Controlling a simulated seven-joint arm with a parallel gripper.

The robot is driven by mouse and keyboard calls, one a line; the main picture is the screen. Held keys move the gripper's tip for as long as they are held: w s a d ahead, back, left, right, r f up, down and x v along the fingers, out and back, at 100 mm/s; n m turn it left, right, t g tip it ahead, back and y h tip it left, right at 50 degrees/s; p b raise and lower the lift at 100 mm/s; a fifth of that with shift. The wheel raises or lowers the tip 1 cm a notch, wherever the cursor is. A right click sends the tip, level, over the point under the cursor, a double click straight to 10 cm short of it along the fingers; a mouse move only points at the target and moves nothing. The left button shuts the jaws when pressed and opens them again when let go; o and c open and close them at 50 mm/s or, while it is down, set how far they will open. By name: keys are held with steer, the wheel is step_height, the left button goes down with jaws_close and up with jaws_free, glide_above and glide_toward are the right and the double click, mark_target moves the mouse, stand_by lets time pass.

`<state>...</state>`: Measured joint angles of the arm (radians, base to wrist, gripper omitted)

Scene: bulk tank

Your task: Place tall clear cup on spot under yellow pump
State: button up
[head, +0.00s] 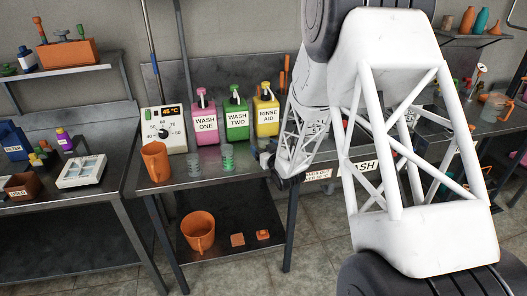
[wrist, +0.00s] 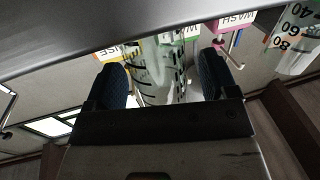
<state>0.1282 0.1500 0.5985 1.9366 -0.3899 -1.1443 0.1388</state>
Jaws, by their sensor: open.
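Two clear cups stand on the steel counter in the head view. One clear cup (head: 193,164) is at the left, and the other (head: 228,158) is to its right, in front of the green jug. I cannot tell which is taller. The yellow pump jug (head: 266,115), labelled RINSE AID, stands behind, at the right of the row. My gripper (head: 264,160) is low over the counter, right of the right cup. In the wrist view my gripper (wrist: 172,82) is open, with clear cup walls (wrist: 152,78) bearing black marks showing between the fingers. Contact cannot be told.
A pink jug (head: 204,122) and green jug (head: 236,118) stand left of the yellow one. A thermostat box (head: 163,130) and orange mug (head: 155,162) are further left. An orange bucket (head: 198,232) sits on the lower shelf. My arm hides the counter's right part.

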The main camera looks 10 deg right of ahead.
mark_target(266, 143)
steer(key=shift+c, duration=0.4)
steer(key=c, duration=1)
steer(key=shift+r, duration=0.25)
steer(key=shift+r, duration=1.4)
steer(key=shift+s+r, duration=0.2)
steer(key=shift+s, duration=0.1)
steer(key=s, duration=0.5)
steer(key=s+r, duration=0.1)
steer(key=s, duration=0.9)
steer(key=shift+s+a+r, duration=0.15)
steer(key=shift+s+a, duration=0.05)
steer(key=shift+a, duration=0.2)
